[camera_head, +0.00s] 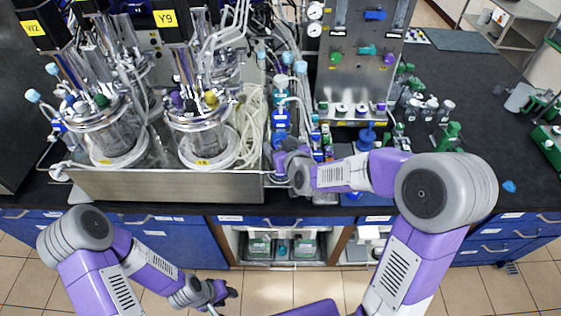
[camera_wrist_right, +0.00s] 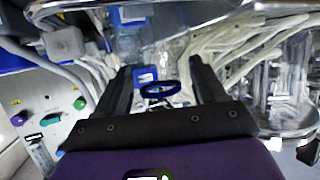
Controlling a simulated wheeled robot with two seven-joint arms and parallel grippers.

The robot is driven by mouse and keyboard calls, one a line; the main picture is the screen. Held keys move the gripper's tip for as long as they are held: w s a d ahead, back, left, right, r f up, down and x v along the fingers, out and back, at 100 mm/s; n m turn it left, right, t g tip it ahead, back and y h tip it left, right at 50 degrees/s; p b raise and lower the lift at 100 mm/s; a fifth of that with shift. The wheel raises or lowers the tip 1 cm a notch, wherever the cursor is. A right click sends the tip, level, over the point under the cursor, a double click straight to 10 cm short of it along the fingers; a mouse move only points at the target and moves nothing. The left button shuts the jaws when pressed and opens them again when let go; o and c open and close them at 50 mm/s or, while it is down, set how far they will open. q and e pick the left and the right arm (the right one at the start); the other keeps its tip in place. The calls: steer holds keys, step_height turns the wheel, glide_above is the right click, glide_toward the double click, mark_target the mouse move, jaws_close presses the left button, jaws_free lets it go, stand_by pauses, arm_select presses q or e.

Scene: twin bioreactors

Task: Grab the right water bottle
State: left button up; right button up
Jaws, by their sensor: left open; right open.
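In the right wrist view, a clear bottle with a dark blue ring (camera_wrist_right: 160,89) and a blue label with white print sits between the fingers of my right gripper (camera_wrist_right: 160,82). The two dark fingers stand apart, one on each side of it, and I see no clear contact. In the head view my right gripper (camera_head: 282,165) is at the bench's front edge, just right of the steel tray. Blue-labelled bottles (camera_head: 280,119) stand behind it; I cannot tell which one is between the fingers. My left gripper (camera_head: 218,292) is open and empty, low in front of the blue cabinets.
Two bioreactor vessels (camera_head: 113,135) (camera_head: 205,138) stand in the steel tray (camera_head: 165,187) at left. A steel panel (camera_head: 358,60) with knobs rises behind the bottles. Pale tubing (camera_head: 252,120) runs close by. Small bottles (camera_head: 430,108) stand on the black bench at right.

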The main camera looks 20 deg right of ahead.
jaws_close()
stand_by(0.4)
